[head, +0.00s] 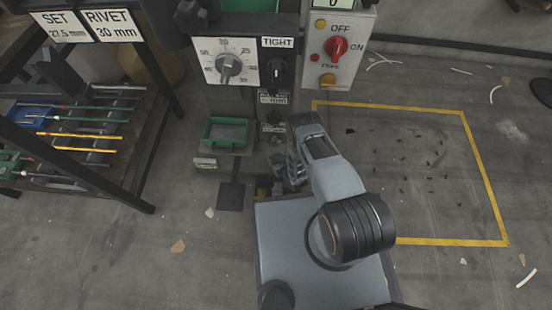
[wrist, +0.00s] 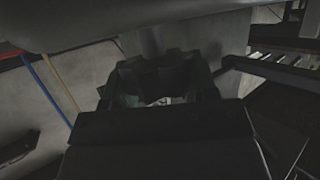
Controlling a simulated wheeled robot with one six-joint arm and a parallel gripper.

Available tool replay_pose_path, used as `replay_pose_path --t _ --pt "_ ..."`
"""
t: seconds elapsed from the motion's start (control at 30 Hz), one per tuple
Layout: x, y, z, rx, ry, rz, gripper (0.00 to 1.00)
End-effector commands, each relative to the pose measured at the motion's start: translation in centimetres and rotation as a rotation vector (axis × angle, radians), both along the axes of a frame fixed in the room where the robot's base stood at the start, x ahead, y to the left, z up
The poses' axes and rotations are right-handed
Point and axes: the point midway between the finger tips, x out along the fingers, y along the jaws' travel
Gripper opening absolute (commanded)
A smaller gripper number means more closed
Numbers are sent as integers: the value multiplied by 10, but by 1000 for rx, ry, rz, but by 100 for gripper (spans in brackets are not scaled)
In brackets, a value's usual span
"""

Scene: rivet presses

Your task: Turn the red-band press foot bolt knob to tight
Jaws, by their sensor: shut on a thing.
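The press (head: 240,105) stands at the top middle of the head view. Its panel has a dial knob (head: 229,68) and, under a TIGHT label (head: 277,42), a black knob (head: 278,73). No red band shows on it. My gripper (head: 293,168) is low beside the press's base, pointing down, partly hidden by my arm. In the wrist view, my gripper (wrist: 158,90) is shut around a dark lobed thing (wrist: 155,72), which looks like the foot bolt knob. It is too dark to read which way the knob is turned.
A green tray (head: 228,133) sits on the press left of my gripper. A control box with a red switch (head: 336,47) is at the upper right. A rack with rods (head: 85,125) stands left. A yellow-outlined floor area (head: 415,175) lies right, with small dark bits.

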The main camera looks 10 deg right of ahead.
Motion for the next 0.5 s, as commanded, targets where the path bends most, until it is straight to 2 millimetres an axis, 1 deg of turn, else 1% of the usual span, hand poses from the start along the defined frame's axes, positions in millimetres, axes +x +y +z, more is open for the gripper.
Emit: replay_pose_path --t 0.47,0.5 --pt "1 0 0 3 -1 -14 30" --pt "1 0 0 3 -1 -14 56"
